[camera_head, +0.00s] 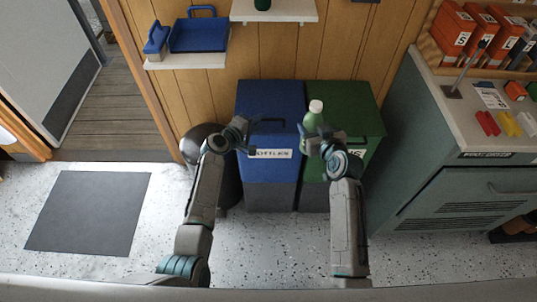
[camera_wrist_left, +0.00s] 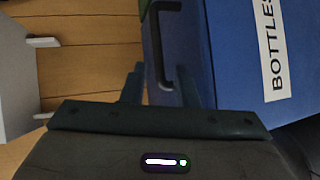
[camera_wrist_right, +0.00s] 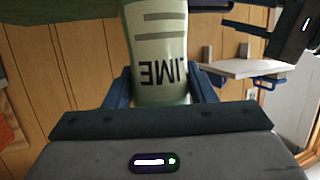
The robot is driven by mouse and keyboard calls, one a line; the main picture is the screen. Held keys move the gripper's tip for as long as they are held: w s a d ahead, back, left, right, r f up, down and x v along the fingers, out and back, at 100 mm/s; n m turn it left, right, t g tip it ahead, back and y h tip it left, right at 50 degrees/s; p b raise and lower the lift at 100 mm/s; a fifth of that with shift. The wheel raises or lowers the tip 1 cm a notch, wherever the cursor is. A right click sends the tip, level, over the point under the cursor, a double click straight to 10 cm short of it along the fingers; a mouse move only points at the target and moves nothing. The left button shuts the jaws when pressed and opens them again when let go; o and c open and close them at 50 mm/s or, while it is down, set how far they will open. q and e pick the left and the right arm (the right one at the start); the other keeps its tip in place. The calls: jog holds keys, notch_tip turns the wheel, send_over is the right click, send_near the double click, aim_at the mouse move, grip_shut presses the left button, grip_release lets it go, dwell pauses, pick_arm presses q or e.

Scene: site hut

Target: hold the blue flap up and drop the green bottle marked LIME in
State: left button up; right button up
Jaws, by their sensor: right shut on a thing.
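The blue bin (camera_head: 270,180) has a label reading BOTTLES, and its blue flap (camera_head: 270,98) looks down. In the left wrist view, a dark handle (camera_wrist_left: 168,45) stands out from the blue surface. My left gripper (camera_head: 246,132) is at the bin's left front; its fingers (camera_wrist_left: 161,88) are apart, with the handle's near end between them. I cannot tell if they touch it. My right gripper (camera_head: 318,138) is shut on the green bottle (camera_head: 312,121), holding it upright with its white cap up, over the green bin's front left. LIME shows on it in the right wrist view (camera_wrist_right: 157,50).
A green bin (camera_head: 345,100) stands right beside the blue one, its label partly hidden by my right arm. A dark rounded bin (camera_head: 190,145) is close on the left. A grey-green cabinet (camera_head: 440,190) stands on the right. A wall shelf (camera_head: 190,62) holds a blue dustpan.

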pick_arm(q)
jog(key=shift+x, duration=1.8)
grip_shut()
